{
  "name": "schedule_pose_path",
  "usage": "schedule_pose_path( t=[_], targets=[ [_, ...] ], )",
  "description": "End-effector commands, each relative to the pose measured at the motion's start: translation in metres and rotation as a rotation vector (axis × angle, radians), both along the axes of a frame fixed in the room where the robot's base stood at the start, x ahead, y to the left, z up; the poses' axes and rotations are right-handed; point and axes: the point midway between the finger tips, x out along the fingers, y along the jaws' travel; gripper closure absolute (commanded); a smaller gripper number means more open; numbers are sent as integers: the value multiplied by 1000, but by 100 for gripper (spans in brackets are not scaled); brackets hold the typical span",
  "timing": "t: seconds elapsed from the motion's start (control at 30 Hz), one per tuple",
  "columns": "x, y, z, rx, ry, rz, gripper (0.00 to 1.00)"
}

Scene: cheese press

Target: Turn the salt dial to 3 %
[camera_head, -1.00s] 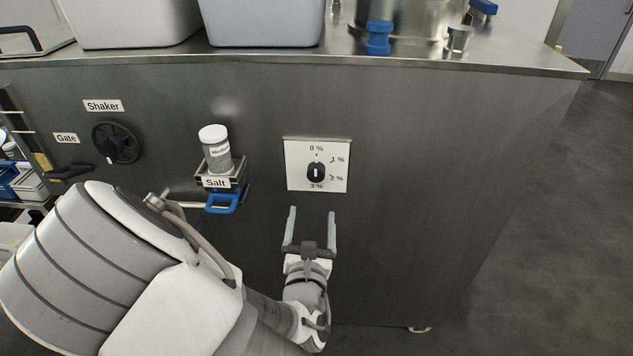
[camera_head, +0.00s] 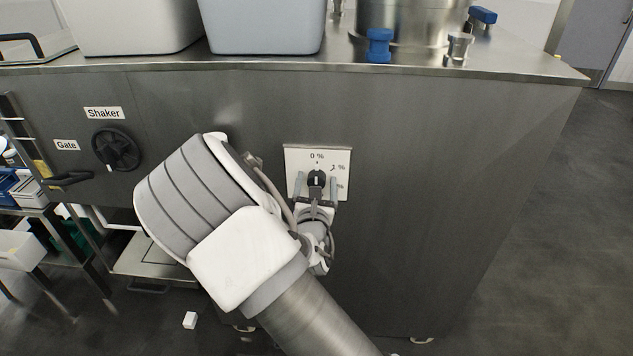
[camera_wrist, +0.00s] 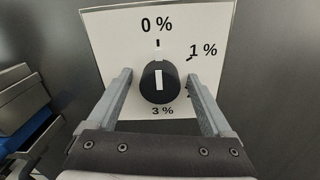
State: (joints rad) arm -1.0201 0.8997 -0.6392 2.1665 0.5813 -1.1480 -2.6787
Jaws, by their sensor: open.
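The salt dial is a black knob (camera_wrist: 160,82) with a white pointer line, on a white plate (camera_wrist: 110,24) on the steel front; the knob (camera_head: 317,178) also shows in the head view. The pointer stands upright, toward the 0 % mark at the top. The plate reads 0 % at the top, 1 % at upper right and 3 % at the bottom; the 2 % label is hidden behind a finger. My gripper (camera_wrist: 158,95) is open, one finger on each side of the knob. Gaps show between fingers and knob in the wrist view. In the head view my gripper (camera_head: 317,190) covers the plate's lower part.
The shaker wheel (camera_head: 116,148) and gate handle (camera_head: 66,180) are on the panel to the left. Bins (camera_head: 262,28) and a steel pot (camera_head: 410,18) stand on the top above. The panel to the right of the plate is bare. My arm hides the salt jar's place.

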Motion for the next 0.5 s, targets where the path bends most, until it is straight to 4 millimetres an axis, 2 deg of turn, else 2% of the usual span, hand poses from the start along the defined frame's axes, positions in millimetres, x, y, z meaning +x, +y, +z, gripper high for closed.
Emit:
schedule_pose_path(
  t=[0.17,0.2,0.5],
  targets=[
    [0,0,0,0,0,0,16],
    [0,0,0,0,0,0,19],
    [0,0,0,0,0,0,73]
  ],
)
